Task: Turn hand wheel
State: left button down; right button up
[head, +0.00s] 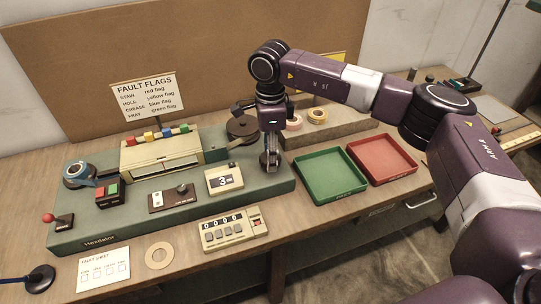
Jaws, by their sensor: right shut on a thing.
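My right gripper (269,163) comes down from above at the right end of the green machine base (205,200). Its fingers are shut on a small part there, which looks like the hand wheel's handle. The gripper hides most of that part, so the wheel's outline and angle cannot be made out. A dark brown round disc (240,126) stands on the base just left of my right wrist. My left gripper is not in view.
A tape reel (79,173), a red-and-green button box (108,195), a display (224,179) and a beige box (161,157) sit on the base. A counter (233,231) stands in front. Green (330,176) and red (381,159) trays lie right of my gripper.

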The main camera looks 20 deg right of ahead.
jog(key=m+b, duration=0.1)
jog(key=m, duration=0.2)
jog(key=shift+w, duration=0.1)
jog(key=shift+r+m+b, duration=0.1)
jog(key=shift+m+b, duration=0.6)
jog(key=shift+m, duration=1)
jog(key=o, duration=1.2)
jog(key=shift+c, duration=0.2)
notch_tip(320, 180, up, 12)
